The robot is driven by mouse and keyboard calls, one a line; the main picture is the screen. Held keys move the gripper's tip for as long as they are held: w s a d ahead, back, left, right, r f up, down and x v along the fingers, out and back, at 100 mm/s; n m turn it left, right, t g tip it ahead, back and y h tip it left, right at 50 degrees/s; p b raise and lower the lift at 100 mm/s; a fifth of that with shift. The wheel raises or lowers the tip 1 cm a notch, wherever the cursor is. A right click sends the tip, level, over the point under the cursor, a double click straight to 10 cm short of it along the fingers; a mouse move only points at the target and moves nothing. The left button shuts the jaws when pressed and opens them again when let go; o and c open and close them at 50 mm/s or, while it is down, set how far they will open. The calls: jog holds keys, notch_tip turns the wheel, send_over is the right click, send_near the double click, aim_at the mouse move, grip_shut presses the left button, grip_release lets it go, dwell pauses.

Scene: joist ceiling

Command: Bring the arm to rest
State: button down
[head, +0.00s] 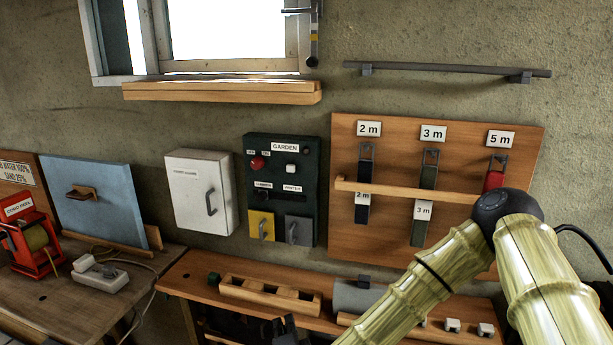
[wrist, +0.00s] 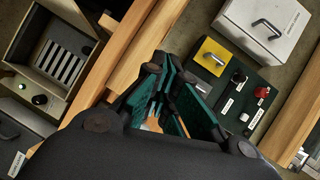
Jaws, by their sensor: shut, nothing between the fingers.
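My arm (head: 452,262) comes in from the right of the head view, its bamboo-patterned links bent at a dark elbow joint. It reaches down to the lower middle, in front of the workbench. My gripper (head: 284,328) shows only in part at the bottom edge there. In the wrist view my gripper (wrist: 162,72) has dark fingers with green pads, closed with nothing held. The bench edge and the garden panel (wrist: 240,95) lie beyond the fingers in that view.
The wooden bench (head: 185,278) carries a slotted wooden rack (head: 270,293) and a grey cylinder (head: 357,296). A strap board (head: 390,148), the dark garden panel (head: 282,182) and a white box (head: 200,190) hang on the wall. A red cord reel (head: 28,245) stands left.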

jog(key=s+d+f+n+g, duration=0.4)
jog(key=s+d+f, duration=0.1)
jog(key=s+f, duration=0.5)
jog(key=s+d+f+n+g, duration=0.4)
jog(key=s+f, duration=0.3)
jog(key=f, duration=0.5)
jog(key=s+d+f+n+g+h, duration=0.1)
jog(key=s+d+f+n+g, duration=0.1)
jog(key=s+d, duration=0.7)
jog(key=s+d+f+n+g+h, duration=0.2)
jog(key=s+d+f+g, duration=0.2)
jog(key=s+d, duration=0.6)
jog(key=shift+d+f+n+g, duration=0.2)
jog(key=shift+f+n+g, duration=0.15)
jog(key=shift+g, duration=0.35)
